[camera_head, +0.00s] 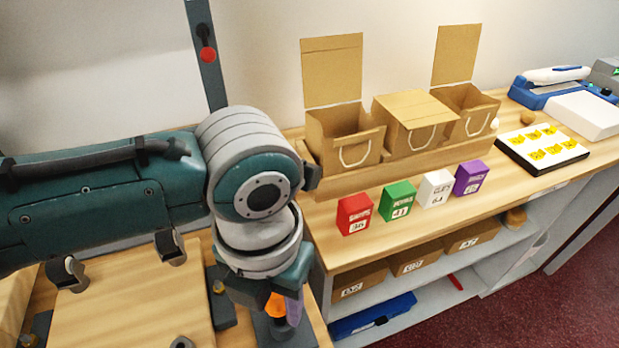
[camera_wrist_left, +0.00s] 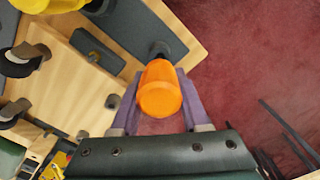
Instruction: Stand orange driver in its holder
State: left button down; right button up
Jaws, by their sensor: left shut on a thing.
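The orange driver (camera_wrist_left: 160,92) has its orange handle between the purple fingers of my left gripper (camera_wrist_left: 158,105) in the left wrist view. My left gripper (camera_head: 287,305) is shut on it. In the head view a small part of the orange handle (camera_head: 275,305) shows beside the fingers, low over the front edge of the bench. A dark grey plate (camera_wrist_left: 135,28) lies beyond the handle, with a dark round piece (camera_wrist_left: 160,49) at the handle's far end. I cannot tell whether that piece belongs to the driver or to a holder. The driver's tip is hidden. My right gripper is not in view.
A wooden board with metal clamps (camera_head: 130,290) lies left of my gripper. Red (camera_head: 354,214), green (camera_head: 398,200), white and purple boxes stand on the counter before cardboard boxes (camera_head: 345,135). A shelf with a blue tray (camera_head: 372,317) is below. Red floor lies right.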

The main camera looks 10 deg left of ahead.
pick_arm(q)
jog(key=shift+f, duration=0.2)
jog(key=shift+f+b, duration=0.4)
jog(key=shift+b, duration=0.05)
jog(key=shift+f, duration=0.35)
jog(key=shift+f+b, duration=0.5)
jog(key=shift+b, duration=0.15)
dwell(0.4)
grip_release()
dwell(0.6)
